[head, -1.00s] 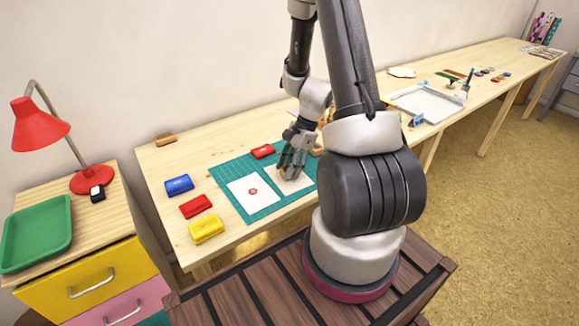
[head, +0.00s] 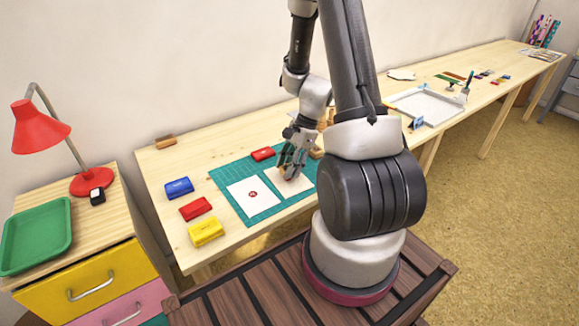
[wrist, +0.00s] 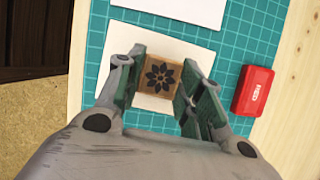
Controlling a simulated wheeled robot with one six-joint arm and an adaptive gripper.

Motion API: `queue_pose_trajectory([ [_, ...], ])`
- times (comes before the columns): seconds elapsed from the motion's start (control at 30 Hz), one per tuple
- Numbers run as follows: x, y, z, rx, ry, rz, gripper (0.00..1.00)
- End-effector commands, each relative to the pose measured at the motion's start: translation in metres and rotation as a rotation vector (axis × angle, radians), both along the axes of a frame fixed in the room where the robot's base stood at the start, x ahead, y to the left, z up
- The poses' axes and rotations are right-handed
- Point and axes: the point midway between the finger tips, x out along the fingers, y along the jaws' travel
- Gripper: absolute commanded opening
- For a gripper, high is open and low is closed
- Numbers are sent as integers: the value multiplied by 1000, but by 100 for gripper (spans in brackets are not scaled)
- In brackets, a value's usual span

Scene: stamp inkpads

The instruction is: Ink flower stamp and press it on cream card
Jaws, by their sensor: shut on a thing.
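My gripper (head: 289,172) is low over the right-hand, cream-looking card (head: 303,185) on the green cutting mat. In the wrist view my gripper (wrist: 158,80) is shut on the flower stamp (wrist: 160,73), a square wooden block with a dark flower on its top. The stamp is over the cream card (wrist: 118,62), within its outline; whether it touches the card cannot be told. The stamp's underside is hidden. A red inkpad (head: 263,153) lies at the mat's back edge and shows at the right in the wrist view (wrist: 253,91).
A white card (head: 245,203) with a red print lies left on the mat (head: 264,212). Blue (head: 179,187), red (head: 195,208) and yellow (head: 206,231) pads stand left of the mat. Wooden blocks (head: 317,153) stand close behind my gripper.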

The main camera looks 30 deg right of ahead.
Motion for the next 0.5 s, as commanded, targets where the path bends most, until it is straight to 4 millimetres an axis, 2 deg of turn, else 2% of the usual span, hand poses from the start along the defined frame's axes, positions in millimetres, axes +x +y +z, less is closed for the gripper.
queue_pose_trajectory([
  [0.5,0,0,45,-1,-2,0,20],
])
